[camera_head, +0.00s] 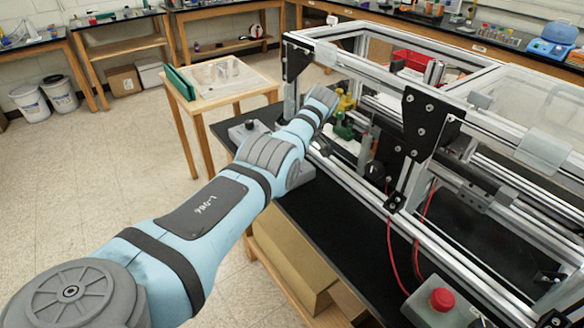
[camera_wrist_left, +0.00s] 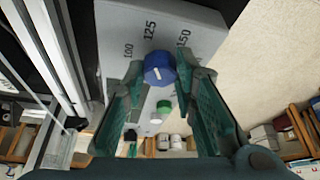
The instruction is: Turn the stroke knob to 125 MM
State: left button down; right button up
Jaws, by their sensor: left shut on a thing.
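The blue stroke knob (camera_wrist_left: 158,69) sits on a light grey panel (camera_wrist_left: 115,25) in the left wrist view. A short white line marks its face, and the labels 100, 125 and 150 are printed around its upper side. The line lies roughly toward 125, but I cannot tell its exact setting. My left gripper (camera_wrist_left: 160,75) is shut on the knob, with one teal finger on each side. In the head view my left arm reaches over the bench and hides the gripper and knob. My right gripper is in neither view.
A green button (camera_wrist_left: 164,106) and a white button (camera_wrist_left: 156,118) lie below the knob. The aluminium extrusion frame (camera_head: 362,184) stands close to the right of my arm. A red emergency button (camera_head: 442,298) is at lower right. A small wooden table (camera_head: 222,100) stands behind.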

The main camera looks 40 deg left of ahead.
pick_arm(q)
jog(key=shift+f, duration=0.1)
dwell(0.3)
jog(key=c, duration=1.3)
grip_release()
jog(key=shift+s, duration=0.1)
jog(key=shift+r, duration=0.25)
jog(key=v, duration=1.1)
jog(key=shift+d+r, duration=0.2)
jog(key=shift+r, duration=0.15)
